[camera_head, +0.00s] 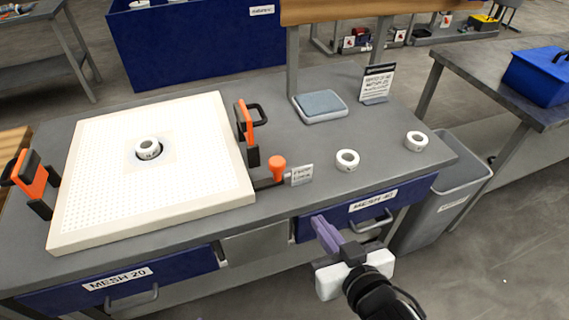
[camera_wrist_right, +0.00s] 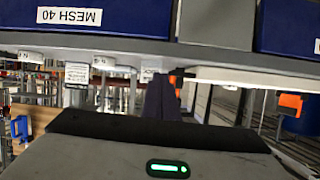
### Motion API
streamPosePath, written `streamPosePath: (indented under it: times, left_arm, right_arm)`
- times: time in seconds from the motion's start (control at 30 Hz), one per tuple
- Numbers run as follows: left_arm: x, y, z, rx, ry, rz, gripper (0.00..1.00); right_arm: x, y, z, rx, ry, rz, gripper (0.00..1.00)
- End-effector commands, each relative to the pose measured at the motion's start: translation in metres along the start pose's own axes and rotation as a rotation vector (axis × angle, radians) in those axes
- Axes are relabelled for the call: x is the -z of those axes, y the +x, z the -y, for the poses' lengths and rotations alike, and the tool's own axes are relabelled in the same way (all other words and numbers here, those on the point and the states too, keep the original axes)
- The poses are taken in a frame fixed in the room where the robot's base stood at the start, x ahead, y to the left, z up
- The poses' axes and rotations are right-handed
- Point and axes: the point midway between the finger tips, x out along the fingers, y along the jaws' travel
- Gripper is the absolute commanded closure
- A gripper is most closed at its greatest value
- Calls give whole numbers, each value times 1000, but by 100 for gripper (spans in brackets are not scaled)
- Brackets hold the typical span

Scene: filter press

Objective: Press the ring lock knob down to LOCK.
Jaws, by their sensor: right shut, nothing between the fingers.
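The ring lock knob (camera_head: 277,167) is orange and stands on a dark base beside the right edge of the white perforated plate. A small label (camera_head: 302,175) stands just right of it; its text is too small to read surely. My right gripper (camera_head: 326,233) is shut and empty, in front of the bench near the MESH 40 drawer, below and right of the knob and apart from it. In the right wrist view the dark fingers (camera_wrist_right: 162,98) are together, with an orange piece close behind them. My left gripper is not in view.
The white plate (camera_head: 90,215) holds a white ring (camera_head: 148,148) at its middle, with orange clamps at both sides. Two more rings (camera_head: 347,160) lie on the bench (camera_head: 400,185). The MESH 40 drawer (camera_head: 345,215) and a grey bin (camera_head: 465,175) are near my right arm.

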Motion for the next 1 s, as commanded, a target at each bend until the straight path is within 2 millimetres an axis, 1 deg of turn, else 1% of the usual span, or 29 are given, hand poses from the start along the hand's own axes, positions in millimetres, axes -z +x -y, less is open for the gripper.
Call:
streamPosePath:
  times: [0.03, 0.1, 0.17, 0.2, 0.23, 0.3, 0.57, 0.67, 0.77, 0.83, 1.0]
  left_arm:
    - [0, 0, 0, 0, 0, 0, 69]
    - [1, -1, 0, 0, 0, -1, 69]
    - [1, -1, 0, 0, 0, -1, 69]
    - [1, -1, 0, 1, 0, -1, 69]
    - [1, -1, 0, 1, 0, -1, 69]
    - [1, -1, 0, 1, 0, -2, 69]
    - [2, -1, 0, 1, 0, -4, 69]
    - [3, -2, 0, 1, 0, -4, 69]
    - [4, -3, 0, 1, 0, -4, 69]
    - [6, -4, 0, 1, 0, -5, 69]
    - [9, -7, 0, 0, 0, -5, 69]
  right_arm:
    - [38, 0, 11, 15, -9, -79, 100]
    - [75, -5, 22, 29, -9, -162, 100]
    - [96, -9, 29, 38, -6, -211, 100]
    - [105, -12, 32, 42, -5, -231, 100]
    - [109, -13, 33, 44, -3, -242, 100]
    - [113, -14, 35, 46, -2, -252, 100]
    - [112, -13, 34, 45, -1, -250, 100]
    - [114, -9, 35, 45, -2, -250, 100]
    - [117, 2, 35, 45, -2, -251, 100]
    - [121, 13, 36, 45, -3, -251, 100]
    - [130, 49, 37, 44, -4, -250, 100]
